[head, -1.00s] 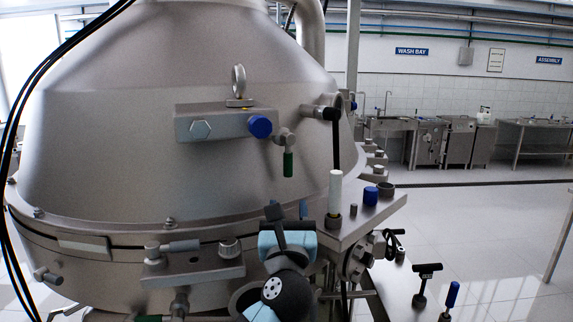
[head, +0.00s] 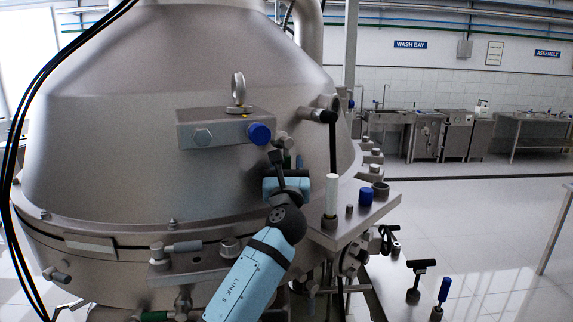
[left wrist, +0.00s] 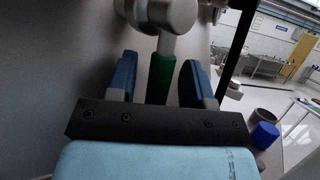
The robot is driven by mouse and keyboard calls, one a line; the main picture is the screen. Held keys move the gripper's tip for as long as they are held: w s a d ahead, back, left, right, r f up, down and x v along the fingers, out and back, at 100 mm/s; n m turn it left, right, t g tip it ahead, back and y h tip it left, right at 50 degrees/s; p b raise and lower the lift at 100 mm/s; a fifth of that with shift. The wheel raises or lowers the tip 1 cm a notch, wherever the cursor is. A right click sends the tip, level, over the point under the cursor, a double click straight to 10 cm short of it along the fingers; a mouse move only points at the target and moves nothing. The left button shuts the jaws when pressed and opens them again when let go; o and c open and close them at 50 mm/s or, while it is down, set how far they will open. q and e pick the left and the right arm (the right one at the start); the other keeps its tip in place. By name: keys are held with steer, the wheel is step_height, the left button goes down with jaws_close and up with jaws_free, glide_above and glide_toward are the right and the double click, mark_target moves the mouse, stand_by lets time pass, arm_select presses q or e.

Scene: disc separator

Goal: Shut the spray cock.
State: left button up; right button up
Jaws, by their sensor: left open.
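The spray cock (head: 283,140) is a small grey metal valve on the cone of the separator hood, just below and right of the blue knob. In the head view its green lever is hidden behind my left gripper (head: 288,163). In the left wrist view the cock's round body (left wrist: 168,14) is at the top, and its green lever (left wrist: 161,80) hangs down from it. The lever lies between the two blue fingers of my left gripper, which is open with gaps visible on both sides. My right gripper is not in view.
A steel block with a blue knob (head: 259,134) and an eye bolt (head: 238,88) sits up left. A black-handled lever (head: 332,140) hangs close on the right. A white post (head: 332,195) and blue cap (head: 366,196) stand on the ledge below right. Another green handle (head: 154,316) is low left.

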arm_select(q)
jaws_close()
steer(key=shift+s+a, duration=0.1)
steer(key=shift+a, duration=0.05)
steer(key=shift+s+a+r+m+g+h, duration=0.15)
steer(key=shift+s+a+m+g+h, duration=0.2)
steer(key=shift+m+g, duration=0.6)
steer(key=shift+s+a+r+m+g+h, duration=0.2)
steer(key=shift+a+m+g, duration=0.3)
steer(key=shift+m, duration=0.8)
steer(key=shift+s+a+r+m+g+h, duration=0.1)
steer(key=shift+s+a+m+g+h, duration=0.2)
steer(key=shift+m+g, duration=0.65)
steer(key=shift+w+m, duration=0.1)
steer(key=shift+m, duration=0.2)
jaws_free()
steer(key=shift+a, duration=0.1)
